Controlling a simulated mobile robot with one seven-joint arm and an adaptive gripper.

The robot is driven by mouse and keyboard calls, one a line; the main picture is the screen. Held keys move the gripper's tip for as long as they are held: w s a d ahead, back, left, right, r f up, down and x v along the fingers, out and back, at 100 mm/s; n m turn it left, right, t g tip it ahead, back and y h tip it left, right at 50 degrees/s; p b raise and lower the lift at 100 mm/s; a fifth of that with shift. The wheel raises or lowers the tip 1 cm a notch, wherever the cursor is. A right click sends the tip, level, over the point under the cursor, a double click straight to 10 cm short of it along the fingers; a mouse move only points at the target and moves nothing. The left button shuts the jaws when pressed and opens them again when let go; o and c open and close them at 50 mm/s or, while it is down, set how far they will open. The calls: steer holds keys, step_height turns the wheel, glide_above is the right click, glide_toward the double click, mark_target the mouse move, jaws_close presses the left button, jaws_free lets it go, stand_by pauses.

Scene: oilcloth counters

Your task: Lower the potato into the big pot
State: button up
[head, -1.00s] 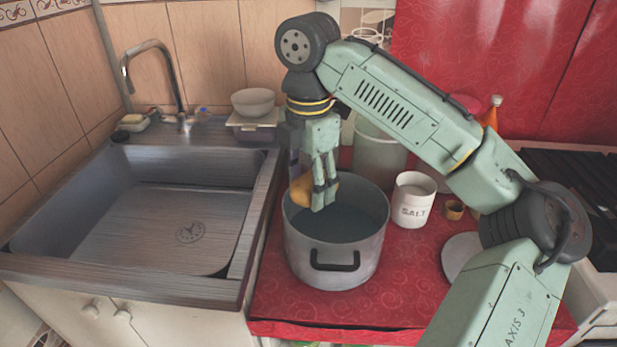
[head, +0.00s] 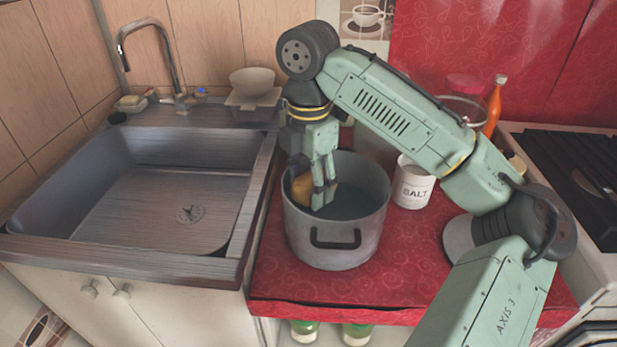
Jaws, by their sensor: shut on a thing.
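The big pot (head: 337,245) is a grey metal pot with a black side handle, standing on the red oilcloth counter. Its inside looks dark and bluish. The potato (head: 301,190) is yellow-brown and partly hidden by the fingers. My gripper (head: 321,200) points down, shut on the potato, at the left part of the pot's mouth. The potato's lower part seems to be at or just below the rim level. I cannot tell whether it touches the pot's inner wall.
A white salt jar (head: 413,184) stands close to the pot's right. A metal sink (head: 165,205) lies to the left. A white bowl (head: 252,82) is behind it. An orange bottle (head: 493,105) and a hob (head: 590,180) are at right. The red counter (head: 300,285) is clear in front of the pot.

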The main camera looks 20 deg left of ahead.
mark_target(309, 202)
steer(key=shift+f+b, duration=0.8)
steer(key=shift+f, duration=1.6)
steer(key=shift+f+b, duration=0.8)
steer(key=shift+f, duration=1.05)
steer(key=o, duration=1.3)
steer(key=shift+o, duration=0.2)
steer(key=shift+r, duration=0.1)
